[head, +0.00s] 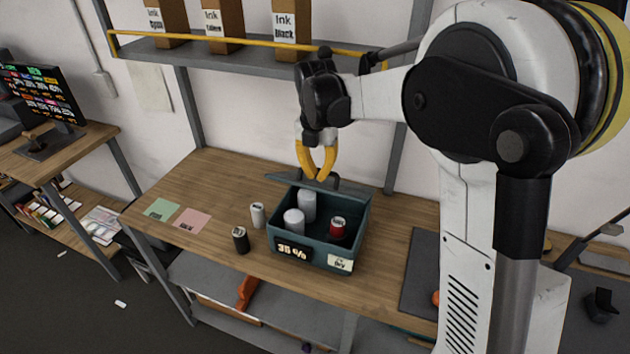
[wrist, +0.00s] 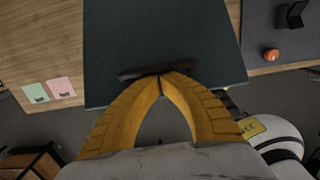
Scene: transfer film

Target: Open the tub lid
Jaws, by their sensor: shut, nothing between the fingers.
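The dark teal tub (head: 290,232) stands on the wooden table. Its top is uncovered, and two white cylinders (head: 294,221) and a red one (head: 338,228) show inside. In the wrist view the dark teal panel of the lid (wrist: 165,35) fills the upper middle, with a black bar handle (wrist: 145,74) on it. In the head view the handle shows at the tub's back edge; the lid's exact tilt is hard to tell. My gripper (head: 319,178) points down behind the tub, its yellow fingers shut and empty. The fingertips (wrist: 160,76) are at the handle; contact is unclear.
A white canister (head: 258,215) and a black one (head: 240,240) stand left of the tub. Green (head: 161,208) and pink (head: 193,220) cards lie farther left. A shelf (head: 240,60) with ink boxes hangs above. A dark mat (head: 420,272) lies to the right.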

